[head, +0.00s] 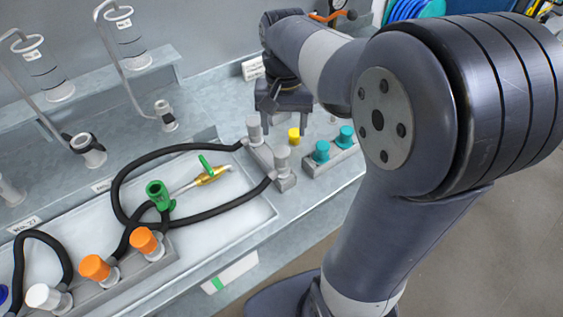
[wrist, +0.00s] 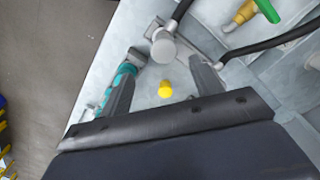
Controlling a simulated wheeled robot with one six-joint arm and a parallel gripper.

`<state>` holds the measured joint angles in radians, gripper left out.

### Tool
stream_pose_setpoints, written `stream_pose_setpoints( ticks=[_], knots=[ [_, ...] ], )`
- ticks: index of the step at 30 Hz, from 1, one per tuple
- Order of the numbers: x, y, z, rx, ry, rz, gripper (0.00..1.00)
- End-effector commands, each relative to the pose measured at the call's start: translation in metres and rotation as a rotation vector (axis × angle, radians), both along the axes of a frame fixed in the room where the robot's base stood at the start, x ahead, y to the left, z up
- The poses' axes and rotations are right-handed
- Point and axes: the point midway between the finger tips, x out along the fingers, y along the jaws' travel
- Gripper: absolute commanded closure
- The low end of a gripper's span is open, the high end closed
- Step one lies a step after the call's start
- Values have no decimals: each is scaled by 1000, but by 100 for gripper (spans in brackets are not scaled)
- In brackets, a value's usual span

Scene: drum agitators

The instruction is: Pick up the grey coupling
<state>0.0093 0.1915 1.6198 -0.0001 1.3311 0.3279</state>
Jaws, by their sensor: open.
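Two grey couplings stand upright on a grey block by the bench's front edge in the head view, a nearer one (head: 282,160) and a farther one (head: 254,127). I cannot tell which one the task means. My gripper (head: 283,108) is open and points down above the bench, just behind and right of them. In the wrist view its two fingers (wrist: 166,68) are spread and empty. One grey coupling (wrist: 163,47) shows ahead between the fingertips, apart from them. The other seems hidden by the right finger.
A yellow cap (head: 293,135) stands close under my gripper, and it also shows in the wrist view (wrist: 165,89). Two teal caps (head: 322,150) are to its right. Black hoses (head: 215,211) run left from the grey block. A brass valve (head: 208,177) and orange caps (head: 95,267) lie further left.

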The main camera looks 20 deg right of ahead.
Motion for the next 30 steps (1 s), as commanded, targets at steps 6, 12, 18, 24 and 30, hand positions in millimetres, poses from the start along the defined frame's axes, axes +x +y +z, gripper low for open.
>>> stream_pose_setpoints(
  ticks=[6, 12, 18, 24, 30],
  knots=[
    [-2, -1, -21, 0, 2, -117, 39],
    [-1, 0, -52, 0, 3, -117, 39],
    [-1, 0, -68, 0, 1, -115, 39],
    [5, 3, -92, -1, 4, -114, 39],
    [6, 3, -116, 0, 2, -114, 39]
  ],
)
